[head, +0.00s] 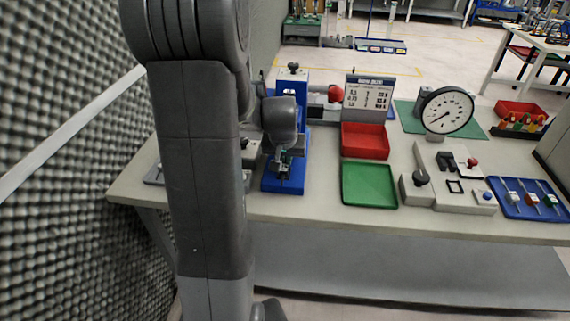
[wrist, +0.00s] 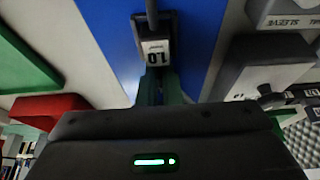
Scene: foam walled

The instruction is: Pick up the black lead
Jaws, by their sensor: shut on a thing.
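The black lead (wrist: 140,25) is a small black block with a white label reading 1.0 and a grey rod running up out of the wrist view. My gripper (wrist: 160,84) is shut on it, with green fingers at the labelled end. In the head view my gripper (head: 284,166) is over the front of the blue base (head: 290,190) of a bench fixture. The lead is too small and covered to make out there. I cannot tell whether it touches the blue base.
Right of the blue base are a green tray (head: 369,201), a red bin (head: 365,154) and a grey fixture block (head: 470,204). A dial gauge (head: 446,110) stands behind. A blue tray (head: 515,209) holds several small rodded pieces. A foam wall (head: 60,200) is close at left.

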